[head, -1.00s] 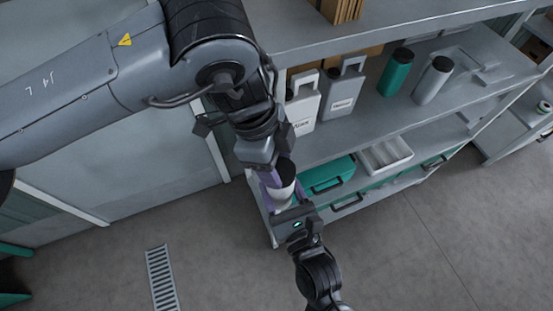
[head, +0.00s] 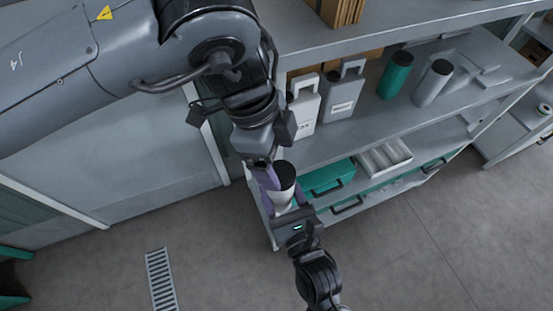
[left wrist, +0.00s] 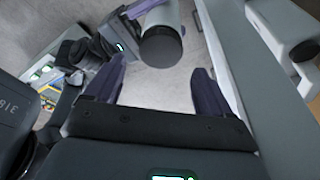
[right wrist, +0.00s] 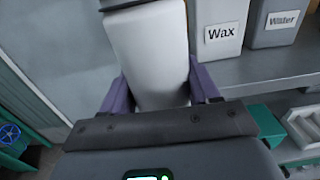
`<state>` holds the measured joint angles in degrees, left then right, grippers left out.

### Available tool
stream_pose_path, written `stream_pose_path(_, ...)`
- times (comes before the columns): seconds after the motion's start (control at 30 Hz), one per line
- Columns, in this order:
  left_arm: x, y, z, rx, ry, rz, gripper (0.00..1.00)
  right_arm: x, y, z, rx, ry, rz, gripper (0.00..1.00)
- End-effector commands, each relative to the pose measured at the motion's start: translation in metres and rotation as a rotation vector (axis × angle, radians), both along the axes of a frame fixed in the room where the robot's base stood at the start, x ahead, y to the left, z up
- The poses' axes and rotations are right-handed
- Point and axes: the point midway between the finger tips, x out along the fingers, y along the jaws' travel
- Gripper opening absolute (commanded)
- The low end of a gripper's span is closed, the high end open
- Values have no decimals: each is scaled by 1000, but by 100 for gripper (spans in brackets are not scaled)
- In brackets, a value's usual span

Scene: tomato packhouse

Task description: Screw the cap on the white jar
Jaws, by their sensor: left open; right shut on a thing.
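The white jar (head: 283,198) is upright between the two arms in the head view, with the dark cap (head: 285,175) on its top. Whether the cap is fully tight cannot be told. My right gripper (head: 295,210) is shut around the jar's lower body; in the right wrist view the jar (right wrist: 150,55) stands between its purple fingers. My left gripper (head: 267,180) is open and empty beside the cap, on its left. In the left wrist view the cap (left wrist: 162,48) lies beyond the open fingertips, apart from them.
A shelf unit (head: 300,40) stands behind the jar. It holds a Wax container (right wrist: 218,32), a Water container (right wrist: 279,22), a green bottle (head: 396,76), a grey bottle (head: 432,84), a green case (head: 327,178) and a white tray (head: 384,158).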

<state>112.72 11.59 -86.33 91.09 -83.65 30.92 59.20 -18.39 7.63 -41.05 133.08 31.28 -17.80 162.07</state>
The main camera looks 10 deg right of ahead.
Motion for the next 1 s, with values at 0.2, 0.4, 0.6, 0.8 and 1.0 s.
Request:
stream_pose_path(0.2, 0, 0, 12, 1, 1, 1, 83, 0, 0, 0, 0, -1, 0, 0)
stream_pose_path(0.4, 0, 0, 13, 0, 2, 0, 83, 0, 0, 0, 0, -1, 0, 0)
stream_pose_path(0.6, -1, 0, 13, 8, 6, 25, 80, 0, 0, 0, 0, -1, 0, 0)
stream_pose_path(0.8, -2, -3, 17, 60, 30, 194, 80, 0, 0, 0, 0, -1, 0, 0)
stream_pose_path(1.0, -4, -6, 24, 150, 67, 538, 80, 0, 0, 0, 0, -1, 0, 0)
